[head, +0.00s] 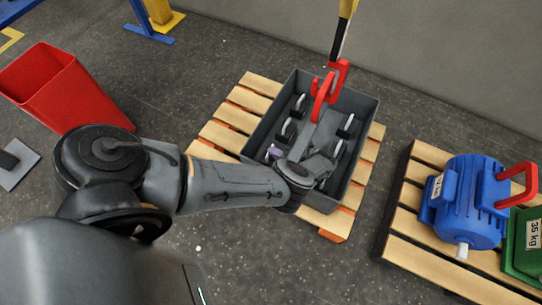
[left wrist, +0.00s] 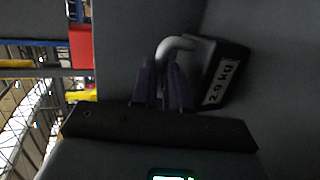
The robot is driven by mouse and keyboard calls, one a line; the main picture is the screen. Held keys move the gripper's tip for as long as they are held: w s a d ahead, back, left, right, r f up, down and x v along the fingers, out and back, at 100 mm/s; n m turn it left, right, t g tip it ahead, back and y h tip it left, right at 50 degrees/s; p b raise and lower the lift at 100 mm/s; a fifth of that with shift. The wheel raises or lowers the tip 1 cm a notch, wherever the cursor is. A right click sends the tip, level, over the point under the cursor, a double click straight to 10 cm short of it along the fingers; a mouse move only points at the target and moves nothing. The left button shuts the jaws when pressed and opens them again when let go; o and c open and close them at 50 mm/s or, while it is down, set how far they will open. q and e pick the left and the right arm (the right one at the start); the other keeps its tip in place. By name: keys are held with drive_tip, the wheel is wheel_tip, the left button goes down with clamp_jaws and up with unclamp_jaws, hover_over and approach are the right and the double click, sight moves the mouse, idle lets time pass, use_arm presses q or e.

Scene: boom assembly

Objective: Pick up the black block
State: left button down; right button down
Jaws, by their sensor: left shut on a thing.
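The black block (left wrist: 221,75) shows in the left wrist view, with a grey curved handle and a white label reading 2.0 kg. My left gripper (left wrist: 162,84) is shut on its handle, with the dark purple fingers around the bar. In the head view my left gripper (head: 274,152) reaches down into a dark grey bin (head: 368,112). The held block is hard to make out there behind my wrist. Other black blocks with grey handles, such as one at the upper left (head: 300,104) and one at the right (head: 346,127), sit in the bin. My right gripper is not in view.
The bin stands on a wooden pallet (head: 219,133). A red hook (head: 325,93) on a black and yellow hanging part reaches over the bin. A blue motor (head: 467,203) and a green block (head: 524,240) are on a second pallet (head: 417,225). A red container (head: 55,90) stands left.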

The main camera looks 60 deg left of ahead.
use_arm(q)
drive_tip(key=shift+r, duration=0.15)
drive_tip(key=shift+r, duration=0.1)
